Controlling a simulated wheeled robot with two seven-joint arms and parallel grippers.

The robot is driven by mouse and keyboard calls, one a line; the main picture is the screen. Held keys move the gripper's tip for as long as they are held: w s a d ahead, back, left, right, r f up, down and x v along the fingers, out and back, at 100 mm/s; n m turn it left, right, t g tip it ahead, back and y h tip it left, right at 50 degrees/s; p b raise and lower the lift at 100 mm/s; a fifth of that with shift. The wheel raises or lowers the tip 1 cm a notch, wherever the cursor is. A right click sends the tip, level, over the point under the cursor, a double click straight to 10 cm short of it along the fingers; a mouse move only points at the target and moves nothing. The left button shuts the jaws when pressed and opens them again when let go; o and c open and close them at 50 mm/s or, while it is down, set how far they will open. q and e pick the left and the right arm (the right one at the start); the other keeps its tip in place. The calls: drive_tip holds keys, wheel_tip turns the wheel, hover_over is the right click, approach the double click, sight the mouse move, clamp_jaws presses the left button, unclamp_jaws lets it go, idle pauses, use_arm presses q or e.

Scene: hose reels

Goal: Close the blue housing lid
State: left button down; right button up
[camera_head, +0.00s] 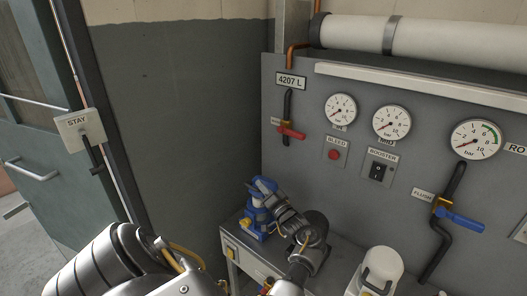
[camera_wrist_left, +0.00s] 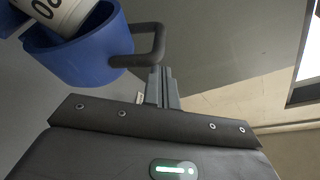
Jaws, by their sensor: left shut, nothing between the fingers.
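The blue housing (camera_head: 257,213) stands on a grey bench beside the wall panel. Its blue upper part (camera_head: 265,185) shows behind my left gripper (camera_head: 271,199), which covers some of it. In the left wrist view a round blue shell (camera_wrist_left: 85,55) with a dark loop handle (camera_wrist_left: 152,42) fills the upper left. A white cylinder with dark print (camera_wrist_left: 62,18) sits inside the shell. My left gripper (camera_wrist_left: 163,75) is shut and empty, its fingertips close by the handle; I cannot tell whether they touch. The lid's hinge and exact angle are hidden. My right gripper is not seen.
A grey panel (camera_head: 310,165) with gauges, a red-handled valve (camera_head: 291,131) and a blue-handled valve (camera_head: 458,218) stands behind. A white canister with a dark handle (camera_head: 383,262) is at lower right. A door (camera_head: 35,150) is at left.

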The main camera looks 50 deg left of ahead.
use_arm(q)
drive_tip(key=shift+s+f, duration=0.35)
drive_tip(key=shift+s, duration=0.05)
idle(0.4)
drive_tip(key=shift+r, duration=0.1)
